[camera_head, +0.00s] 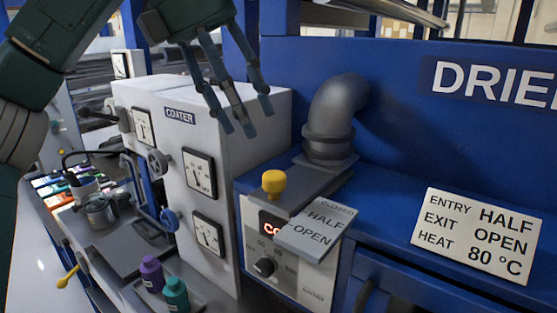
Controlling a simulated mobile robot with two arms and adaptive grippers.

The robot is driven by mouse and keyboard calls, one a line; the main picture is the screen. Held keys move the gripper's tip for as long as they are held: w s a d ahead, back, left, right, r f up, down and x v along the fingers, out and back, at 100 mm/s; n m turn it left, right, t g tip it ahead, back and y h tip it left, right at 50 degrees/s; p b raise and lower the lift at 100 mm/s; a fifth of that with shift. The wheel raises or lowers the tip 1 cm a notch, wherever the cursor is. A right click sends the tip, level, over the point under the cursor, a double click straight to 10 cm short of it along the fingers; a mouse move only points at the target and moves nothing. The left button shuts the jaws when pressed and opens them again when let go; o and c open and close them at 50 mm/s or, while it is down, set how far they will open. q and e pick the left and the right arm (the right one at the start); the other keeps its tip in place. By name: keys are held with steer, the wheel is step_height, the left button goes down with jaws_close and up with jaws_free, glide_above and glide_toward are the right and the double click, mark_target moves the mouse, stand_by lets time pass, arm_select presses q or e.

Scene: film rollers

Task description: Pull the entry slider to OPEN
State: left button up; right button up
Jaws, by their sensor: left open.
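The entry slider is a grey plate (300,188) with a yellow knob (273,183) standing upright at its near end. It lies at the foot of a grey elbow pipe (335,110) on the blue dryer. Beside it a tilted label plate (312,232) reads CLOSED, HALF, OPEN from back to front. I cannot tell for sure which mark the slider stands at. My left gripper (244,120) is open and empty, its fingers pointing down, above and left of the knob and apart from it. My right gripper is not in view.
The white coater box (190,110) with gauges stands left of the slider. A control panel (285,255) with a dial is below it. A sign (477,235) reads ENTRY HALF, EXIT OPEN, HEAT 80 °C. Purple (151,273) and teal (175,294) bottles stand at front.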

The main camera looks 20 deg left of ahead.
mark_target(273, 174)
arm_select(q)
steer(key=x, duration=0.8)
steer(key=shift+s+d+f, duration=0.1)
steer(key=shift+d+f, duration=0.1)
steer(key=shift+f, duration=0.1)
steer(key=shift+d+f, duration=0.3)
steer(key=shift+f, duration=0.35)
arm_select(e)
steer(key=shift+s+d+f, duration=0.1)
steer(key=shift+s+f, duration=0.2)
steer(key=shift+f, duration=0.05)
arm_select(q)
steer(key=shift+c, duration=0.5)
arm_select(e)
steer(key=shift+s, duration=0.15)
arm_select(q)
steer(key=shift+a, duration=0.1)
jaws_close()
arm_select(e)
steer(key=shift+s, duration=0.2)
